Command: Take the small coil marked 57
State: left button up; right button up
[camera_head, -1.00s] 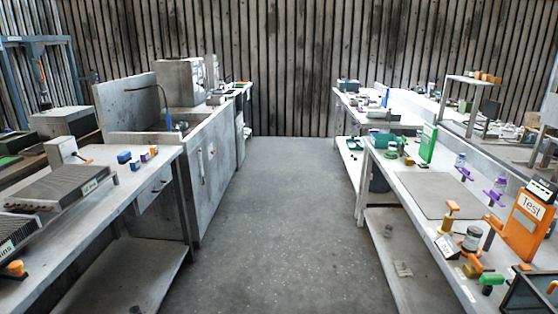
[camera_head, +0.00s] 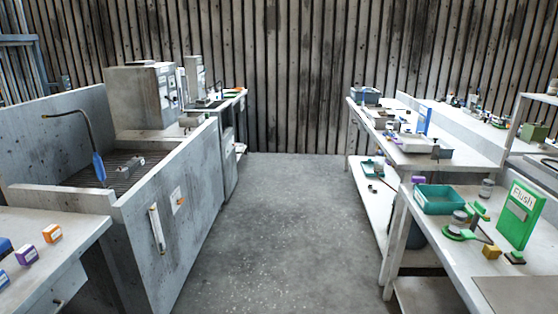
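I cannot make out a small coil marked 57 in the head view; markings on the small items are too small to read. Several small labelled blocks lie on the left bench (camera_head: 60,285) at the lower left: an orange one (camera_head: 52,233), a purple one (camera_head: 27,254) and a blue one at the picture's edge. Neither of my grippers is in view.
A clear grey aisle (camera_head: 270,220) runs ahead to the corrugated wall. A sink unit (camera_head: 150,235) stands on the left. On the right bench are a teal tray (camera_head: 440,212) and a green sign reading Flush (camera_head: 521,215). A farther right bench (camera_head: 470,155) holds small parts.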

aim_at(206, 100)
jog(key=i, duration=0.85)
jog(key=i+u, duration=0.1)
jog(key=i, duration=0.7)
jog(key=i+l+u, duration=0.1)
jog(key=i, duration=0.75)
jog(key=i+j+u, duration=0.2)
jog(key=i, duration=0.4)
jog(key=i+l+u, duration=0.2)
jog(key=i, duration=0.45)
jog(key=i+u, duration=0.2)
jog(key=i, duration=0.4)
jog(key=i+l+u, duration=0.2)
jog(key=i, duration=0.45)
